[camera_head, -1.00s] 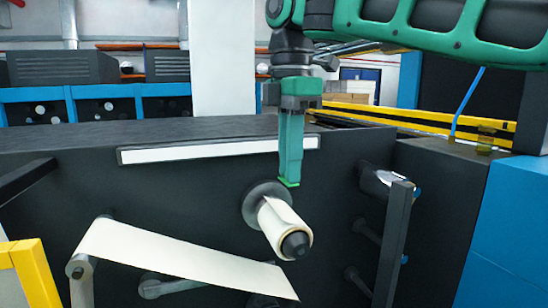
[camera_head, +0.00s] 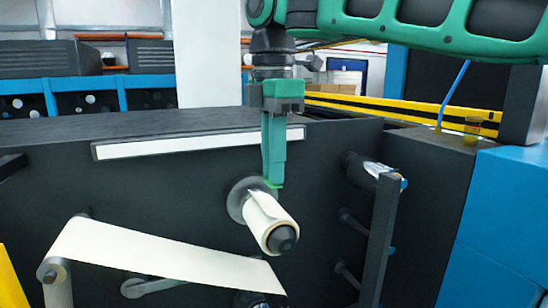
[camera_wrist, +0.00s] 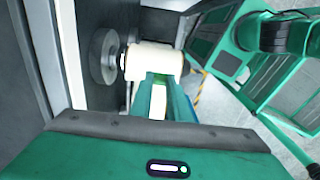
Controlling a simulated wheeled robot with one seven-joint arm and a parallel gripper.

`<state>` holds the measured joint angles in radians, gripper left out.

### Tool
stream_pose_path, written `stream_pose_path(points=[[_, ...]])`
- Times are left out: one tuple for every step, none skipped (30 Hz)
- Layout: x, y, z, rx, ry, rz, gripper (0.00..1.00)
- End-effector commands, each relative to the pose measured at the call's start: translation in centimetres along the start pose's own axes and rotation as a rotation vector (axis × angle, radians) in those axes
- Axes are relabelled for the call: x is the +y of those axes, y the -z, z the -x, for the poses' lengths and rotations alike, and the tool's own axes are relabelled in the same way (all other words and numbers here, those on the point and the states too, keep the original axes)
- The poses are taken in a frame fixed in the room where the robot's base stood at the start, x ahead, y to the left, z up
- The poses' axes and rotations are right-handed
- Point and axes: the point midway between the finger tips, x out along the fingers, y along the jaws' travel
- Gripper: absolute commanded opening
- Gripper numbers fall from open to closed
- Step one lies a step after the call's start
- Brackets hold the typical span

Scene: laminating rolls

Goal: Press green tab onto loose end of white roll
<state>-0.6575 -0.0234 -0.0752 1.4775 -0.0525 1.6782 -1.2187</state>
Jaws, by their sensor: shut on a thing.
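The white roll (camera_head: 266,218) sits on a dark spindle that sticks out of the black machine panel. In the wrist view the roll (camera_wrist: 155,60) lies just past my fingertips. My gripper (camera_head: 273,182) points down with its fingertips at the top of the roll, near the flange end. Only a sliver of the tab shows in the head view. I cannot tell whether the tab touches the roll. The loose end is hard to make out behind the fingers.
A cream web (camera_head: 160,255) stretches below left from a roller (camera_head: 55,275). A dark upright bar (camera_head: 383,240) and short pegs stand to the right. A white strip (camera_head: 200,143) runs along the panel above the roll.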

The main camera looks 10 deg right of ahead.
Motion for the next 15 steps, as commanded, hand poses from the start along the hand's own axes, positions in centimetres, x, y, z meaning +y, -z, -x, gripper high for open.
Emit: stream_pose_path(points=[[0.0, 0.0, -0.4, 0.000, 0.001, 0.000, 0.00], [0.0, 0.0, -0.6, 0.001, 0.001, 0.000, 0.00], [0.0, 0.0, -0.8, 0.001, 0.001, 0.000, 0.00], [0.0, 0.0, -1.0, 0.001, 0.001, 0.000, 0.00], [0.0, 0.0, -1.2, 0.002, 0.001, 0.000, 0.00], [0.0, 0.0, -1.4, 0.002, 0.002, 0.000, 0.00], [0.0, 0.0, -1.6, 0.003, 0.002, 0.000, 0.00], [0.0, 0.0, -1.9, 0.003, 0.002, 0.000, 0.00], [0.0, 0.0, -2.1, 0.004, 0.002, 0.000, 0.00], [0.0, 0.0, -2.3, 0.004, 0.002, 0.001, 0.00], [0.0, 0.0, -2.5, 0.005, 0.002, 0.001, 0.00], [0.1, -0.2, -2.7, 0.003, 0.003, -0.002, 0.00], [0.2, -0.2, -2.9, 0.002, 0.002, -0.002, 0.00], [0.2, -0.2, -3.0, 0.002, 0.002, -0.002, 0.00], [0.2, -0.2, -3.2, 0.001, 0.002, -0.002, 0.00]])
